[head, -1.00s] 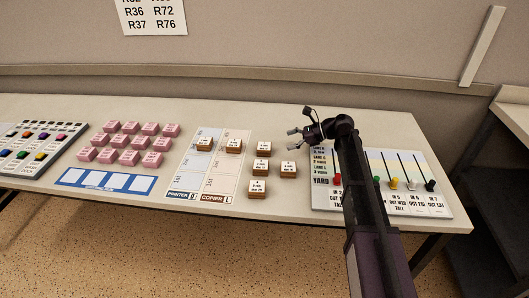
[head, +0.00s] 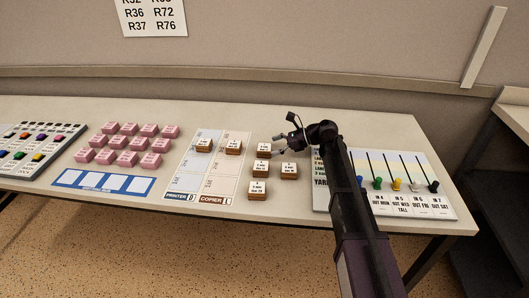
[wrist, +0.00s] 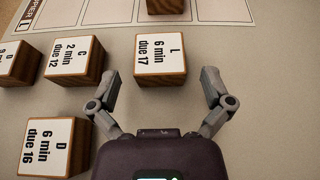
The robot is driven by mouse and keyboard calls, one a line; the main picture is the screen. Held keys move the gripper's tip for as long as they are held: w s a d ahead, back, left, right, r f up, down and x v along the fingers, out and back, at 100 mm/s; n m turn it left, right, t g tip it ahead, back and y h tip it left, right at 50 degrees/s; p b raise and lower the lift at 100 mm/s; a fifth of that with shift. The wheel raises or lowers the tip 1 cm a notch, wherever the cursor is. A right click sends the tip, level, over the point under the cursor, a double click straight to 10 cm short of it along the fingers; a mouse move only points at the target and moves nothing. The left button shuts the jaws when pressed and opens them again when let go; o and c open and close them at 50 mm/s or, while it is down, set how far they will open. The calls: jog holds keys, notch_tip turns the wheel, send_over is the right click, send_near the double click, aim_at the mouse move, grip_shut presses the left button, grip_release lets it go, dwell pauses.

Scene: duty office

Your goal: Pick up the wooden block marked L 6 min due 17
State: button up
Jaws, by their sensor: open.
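The wooden block marked L 6 min due 17 (wrist: 160,60) has a white top and brown sides. It lies on the table in the upper middle of the wrist view, between and slightly ahead of my gripper's fingertips (wrist: 162,78). The gripper is open and empty, with a gap showing on both sides of the block. In the head view the block (head: 264,147) is the rearmost of the loose group, just left of my gripper (head: 279,145). How high the fingers are above the table is hard to tell.
Block C (wrist: 76,60) sits left of L, close to the left finger. Block D (wrist: 54,146) is lower left. Another block (head: 233,147) lies on the copier strip (head: 222,180). Pink blocks (head: 127,142) stand farther left, and the yard board (head: 395,200) lies right.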

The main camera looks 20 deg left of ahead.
aim_at(270, 147)
jog(key=shift+b+x, duration=0.6)
jog(key=shift+x, duration=1.25)
jog(key=c, duration=1.1)
